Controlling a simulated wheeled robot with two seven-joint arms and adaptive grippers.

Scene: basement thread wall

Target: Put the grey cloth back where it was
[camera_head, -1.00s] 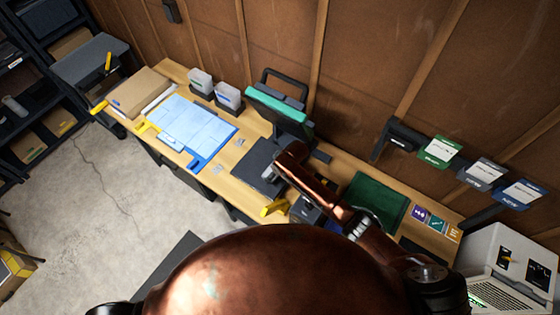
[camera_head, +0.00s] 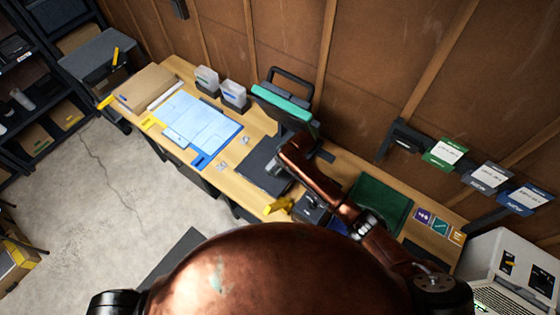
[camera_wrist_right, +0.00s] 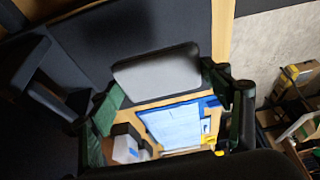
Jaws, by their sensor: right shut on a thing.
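My right gripper (camera_wrist_right: 165,82) is shut on a light grey, smooth, rounded piece, which I take to be the folded grey cloth (camera_wrist_right: 156,68). It sits between the two green-padded fingers. In the head view my right arm reaches over the workbench, and the gripper is mostly hidden behind its own wrist. A small bit of grey (camera_head: 276,169) shows at its end, over a dark grey mat (camera_head: 256,158). I cannot tell whether the cloth touches the mat. My left gripper is not in view.
The workbench (camera_head: 235,180) holds a blue sheet (camera_head: 203,121), two bins (camera_head: 233,94), a black stand with a green bar (camera_head: 283,104), a yellow-handled tool (camera_head: 278,206) and a dark green mat (camera_head: 383,206). Labelled pieces (camera_head: 445,153) hang at right. A white machine (camera_head: 510,265) stands front right.

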